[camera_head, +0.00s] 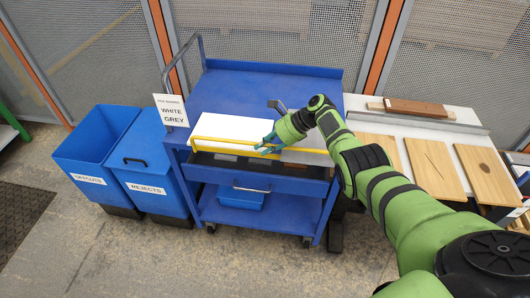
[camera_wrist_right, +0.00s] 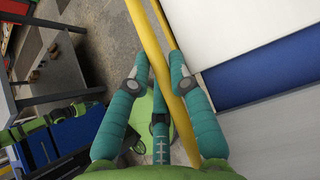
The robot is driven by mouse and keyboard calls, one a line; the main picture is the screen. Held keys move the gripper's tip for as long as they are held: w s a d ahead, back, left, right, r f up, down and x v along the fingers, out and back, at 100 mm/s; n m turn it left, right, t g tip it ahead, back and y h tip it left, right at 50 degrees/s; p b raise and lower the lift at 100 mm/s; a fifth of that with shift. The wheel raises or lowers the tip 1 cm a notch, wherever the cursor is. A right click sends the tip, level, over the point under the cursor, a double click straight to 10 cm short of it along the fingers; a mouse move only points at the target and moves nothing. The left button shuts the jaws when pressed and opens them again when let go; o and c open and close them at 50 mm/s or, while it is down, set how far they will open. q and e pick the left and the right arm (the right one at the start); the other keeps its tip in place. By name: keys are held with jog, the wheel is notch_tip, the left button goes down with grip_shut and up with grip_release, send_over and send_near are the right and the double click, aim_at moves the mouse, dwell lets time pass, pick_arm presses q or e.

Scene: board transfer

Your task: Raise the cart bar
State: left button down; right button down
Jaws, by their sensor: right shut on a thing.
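The yellow cart bar (camera_head: 222,145) runs along the front edge of the blue cart (camera_head: 262,86), in front of a white board (camera_head: 236,127). My right gripper (camera_head: 268,146) is at the middle of the bar. In the right wrist view the teal fingers of my right gripper (camera_wrist_right: 158,66) are closed around the yellow bar (camera_wrist_right: 146,32), which passes between them. The white board (camera_wrist_right: 228,28) lies beside the bar there. My left gripper is not in view.
Blue bins marked OFFCUTS (camera_head: 90,160) and REJECTS (camera_head: 150,172) stand left of the cart. A pale table (camera_head: 408,125) with wooden boards (camera_head: 433,165) stands at right. Grey mesh panels close the back. The floor in front is clear.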

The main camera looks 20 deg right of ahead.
jog(key=shift+w+d+b, duration=0.15)
jog(key=shift+w+b, duration=0.1)
jog(key=shift+b, duration=0.2)
jog(key=shift+g, duration=0.3)
jog(key=c, duration=1.1)
grip_release()
jog(key=shift+f, duration=0.1)
jog(key=shift+d, duration=0.1)
jog(key=v, duration=1.2)
jog(key=shift+f, duration=0.15)
